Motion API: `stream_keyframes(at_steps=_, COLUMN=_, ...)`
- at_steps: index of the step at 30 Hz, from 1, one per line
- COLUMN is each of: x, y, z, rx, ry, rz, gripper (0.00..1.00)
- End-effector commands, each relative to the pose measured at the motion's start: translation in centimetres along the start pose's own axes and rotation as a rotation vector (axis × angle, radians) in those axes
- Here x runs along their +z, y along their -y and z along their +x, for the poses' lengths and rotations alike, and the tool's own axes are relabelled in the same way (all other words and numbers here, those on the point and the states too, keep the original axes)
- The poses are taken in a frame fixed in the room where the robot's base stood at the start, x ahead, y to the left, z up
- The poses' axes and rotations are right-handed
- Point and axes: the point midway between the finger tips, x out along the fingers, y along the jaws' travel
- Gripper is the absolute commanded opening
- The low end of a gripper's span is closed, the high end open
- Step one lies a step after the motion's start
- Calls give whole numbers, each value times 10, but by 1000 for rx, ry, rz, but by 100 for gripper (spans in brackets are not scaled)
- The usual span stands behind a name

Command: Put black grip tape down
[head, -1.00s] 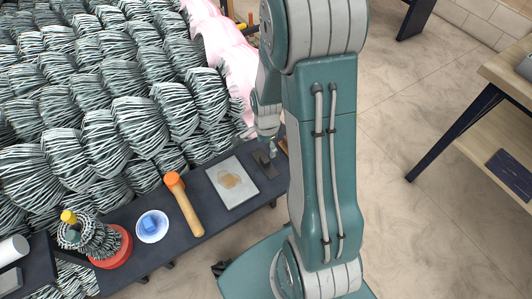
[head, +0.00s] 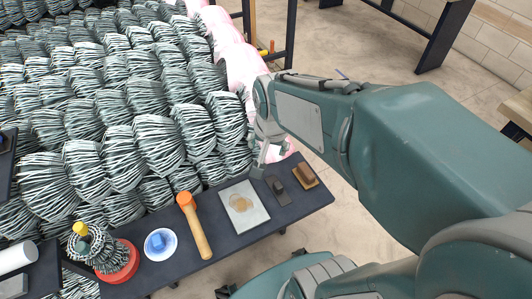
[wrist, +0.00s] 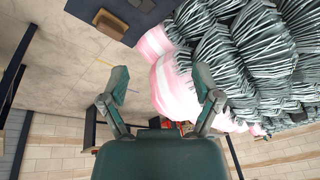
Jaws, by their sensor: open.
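The black grip tape seems to be the small dark piece (head: 277,190) lying on the dark bench, between a grey plate and a brown block. Its exact form is too small to tell. My gripper (head: 268,160) is just beyond it in the head view, apart from it, open and empty. In the wrist view my gripper's two fingers (wrist: 161,88) are spread wide with nothing between them. A dark item at the top edge of the wrist view (wrist: 145,4) may be the same piece, but it is cut off.
The dark bench (head: 222,239) also holds the brown block (head: 305,175), the grey plate (head: 244,209), an orange-headed mallet (head: 194,222), a white bowl (head: 160,244) and a red-based spool (head: 119,266). Coiled chainlink rolls (head: 158,145) and pink-wrapped rolls (head: 238,65) stand close behind.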

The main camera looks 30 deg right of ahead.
Motion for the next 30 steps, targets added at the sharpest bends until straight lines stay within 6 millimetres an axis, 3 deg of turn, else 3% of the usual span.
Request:
stream_keyframes(at_steps=1, x=8, y=2, z=-16, rx=-21, ry=-26, rz=-76, gripper=81)
stream_keyframes(at_steps=6, x=35, y=1, z=-57, rx=-69, ry=-103, rz=-348, gripper=81)
stream_keyframes(at_steps=12, x=62, y=-5, z=-87, rx=-101, ry=-179, rz=-595, gripper=81)
stream_keyframes(at_steps=30, x=69, y=-8, z=-94, rx=-106, ry=-197, rz=-665, gripper=81)
